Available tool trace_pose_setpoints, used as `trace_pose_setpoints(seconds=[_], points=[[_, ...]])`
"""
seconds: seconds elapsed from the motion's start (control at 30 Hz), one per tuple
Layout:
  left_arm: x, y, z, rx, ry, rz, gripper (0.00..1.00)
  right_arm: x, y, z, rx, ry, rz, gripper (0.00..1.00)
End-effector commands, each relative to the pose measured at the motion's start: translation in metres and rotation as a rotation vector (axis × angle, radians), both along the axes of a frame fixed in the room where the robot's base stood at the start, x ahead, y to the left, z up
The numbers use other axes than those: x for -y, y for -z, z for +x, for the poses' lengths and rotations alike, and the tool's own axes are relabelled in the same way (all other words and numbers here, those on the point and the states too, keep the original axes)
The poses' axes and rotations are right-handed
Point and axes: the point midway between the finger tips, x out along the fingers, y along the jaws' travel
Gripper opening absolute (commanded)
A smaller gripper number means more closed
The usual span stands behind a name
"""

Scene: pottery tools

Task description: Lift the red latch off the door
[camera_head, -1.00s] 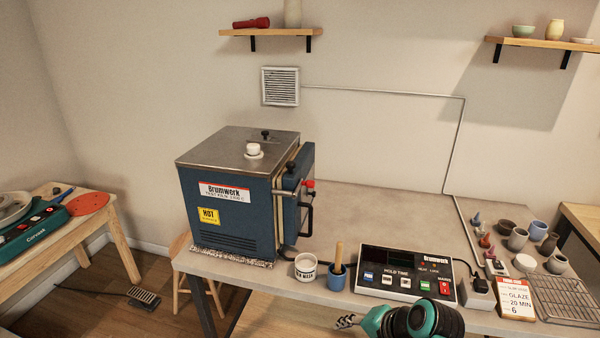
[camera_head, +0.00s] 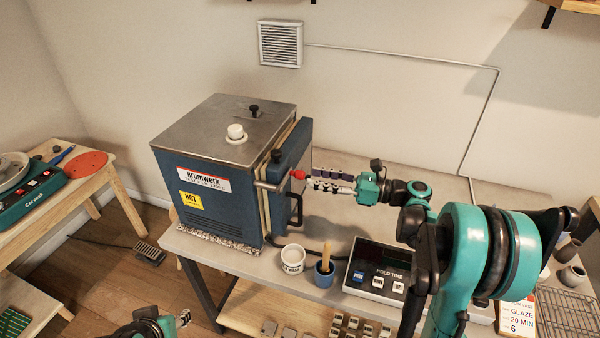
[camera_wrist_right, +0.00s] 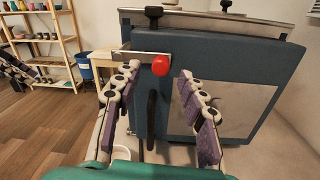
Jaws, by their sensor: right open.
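The red latch knob (camera_head: 298,174) sits at the end of a metal bar across the edge of the blue kiln (camera_head: 215,205) and its door (camera_head: 296,160). In the right wrist view the red knob (camera_wrist_right: 160,65) shows ahead between the two fingers, with the latch bar (camera_wrist_right: 138,55) running left from it. My right gripper (camera_head: 315,178) is open beside the door, its fingers reaching left toward the knob. I cannot tell whether a finger touches it. My left gripper (camera_head: 184,317) shows only partly at the bottom edge; its jaws are unclear.
A black door handle (camera_head: 297,210) hangs below the latch. A white pot (camera_head: 292,259), a blue cup (camera_head: 324,274) and a control box (camera_head: 375,272) stand at the table's front. The tabletop behind my right gripper is mostly clear.

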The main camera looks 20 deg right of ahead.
Motion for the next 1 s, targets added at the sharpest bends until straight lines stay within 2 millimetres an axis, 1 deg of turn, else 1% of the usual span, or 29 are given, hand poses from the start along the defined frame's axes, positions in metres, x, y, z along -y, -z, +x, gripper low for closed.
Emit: trace_pose_setpoints(seconds=[0.03,0.1,0.2,0.3,0.43,0.63,0.67,0.7,0.77,0.8,1.0], points=[[0.0,0.003,0.0,0.0,0.0,0.0,0.4,-0.009,0.002,0.004,0.0,-0.004,0.0,0.41],[0.0,0.005,0.0,0.0,0.0,0.0,0.4,-0.019,0.002,0.01,0.001,-0.004,-0.001,0.41],[0.0,0.008,0.0,0.0,0.0,0.0,0.4,-0.031,0.001,0.018,0.001,-0.003,-0.002,0.41],[0.0,0.009,0.0,0.0,0.0,0.0,0.4,-0.038,0.001,0.023,0.001,0.0,-0.003,0.41],[0.0,0.009,0.0,0.0,0.0,0.0,0.4,-0.042,0.0,0.026,0.001,0.0,-0.003,0.41],[0.0,0.009,0.0,0.0,0.0,0.0,0.4,-0.042,0.0,0.026,0.002,0.0,-0.003,0.41],[0.0,0.009,0.0,0.0,0.0,0.0,0.4,-0.042,0.0,0.026,0.002,0.0,-0.003,0.36],[0.0,0.009,0.0,0.0,0.0,0.0,0.4,-0.042,0.0,0.026,0.001,0.001,-0.003,0.26],[0.0,0.009,0.0,0.0,0.0,0.0,0.4,-0.042,0.0,0.026,0.001,0.001,-0.003,0.1],[0.0,0.009,0.0,0.0,0.0,0.0,0.4,-0.042,0.0,0.026,0.001,0.001,-0.003,0.0],[0.0,0.009,0.0,0.0,0.0,0.0,0.4,-0.042,0.0,0.026,0.002,0.0,-0.004,0.0]])
